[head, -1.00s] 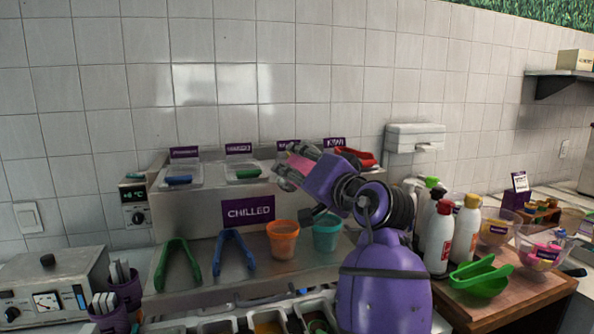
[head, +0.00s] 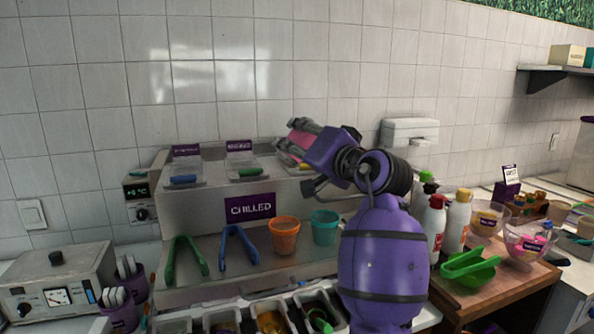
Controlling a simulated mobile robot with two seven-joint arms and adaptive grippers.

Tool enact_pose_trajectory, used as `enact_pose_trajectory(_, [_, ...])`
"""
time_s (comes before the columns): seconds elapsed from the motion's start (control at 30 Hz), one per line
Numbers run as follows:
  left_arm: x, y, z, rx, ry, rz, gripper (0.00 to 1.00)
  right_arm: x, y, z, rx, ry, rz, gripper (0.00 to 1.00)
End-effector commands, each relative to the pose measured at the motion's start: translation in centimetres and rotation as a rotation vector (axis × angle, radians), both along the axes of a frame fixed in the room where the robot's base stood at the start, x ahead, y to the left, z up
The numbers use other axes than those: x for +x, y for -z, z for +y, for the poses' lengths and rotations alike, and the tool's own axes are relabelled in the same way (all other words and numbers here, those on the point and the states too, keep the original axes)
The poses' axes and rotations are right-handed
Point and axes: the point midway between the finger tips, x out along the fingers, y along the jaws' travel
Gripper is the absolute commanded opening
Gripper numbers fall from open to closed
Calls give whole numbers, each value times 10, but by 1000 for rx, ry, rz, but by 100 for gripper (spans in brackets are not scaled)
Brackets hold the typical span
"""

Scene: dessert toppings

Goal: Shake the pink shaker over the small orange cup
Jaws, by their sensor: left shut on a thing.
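The small orange cup (head: 284,236) stands upright on the steel shelf, left of a teal cup (head: 325,227). My left gripper (head: 297,146) is raised above the shelf, up and slightly right of the orange cup, with its fingers pointing left. It is shut on the pink shaker (head: 303,134), which lies tilted between the fingers. Much of the shaker is hidden by the fingers. The gripper and shaker are apart from the cup. My right gripper is out of view.
Green tongs (head: 187,260) and blue tongs (head: 238,250) lean left of the cup. Topping trays are in front.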

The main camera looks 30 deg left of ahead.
Motion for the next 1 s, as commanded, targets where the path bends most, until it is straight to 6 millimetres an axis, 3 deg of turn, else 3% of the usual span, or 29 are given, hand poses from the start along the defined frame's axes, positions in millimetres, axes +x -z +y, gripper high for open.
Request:
enact_pose_trajectory(0.5, [1, 3, 0, 0, 1, 2, 12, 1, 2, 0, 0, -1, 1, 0])
enact_pose_trajectory(0.57, [1, 11, 0, 0, -1, 5, 12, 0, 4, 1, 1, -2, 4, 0])
enact_pose_trajectory(0.8, [2, 84, 0, 1, -1, 17, 12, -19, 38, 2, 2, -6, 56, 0])
enact_pose_trajectory(0.87, [2, 90, 0, 0, 0, 11, 12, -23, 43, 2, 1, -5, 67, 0])
enact_pose_trajectory(1.0, [0, 82, 0, 1, -1, 0, 12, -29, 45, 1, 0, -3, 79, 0])
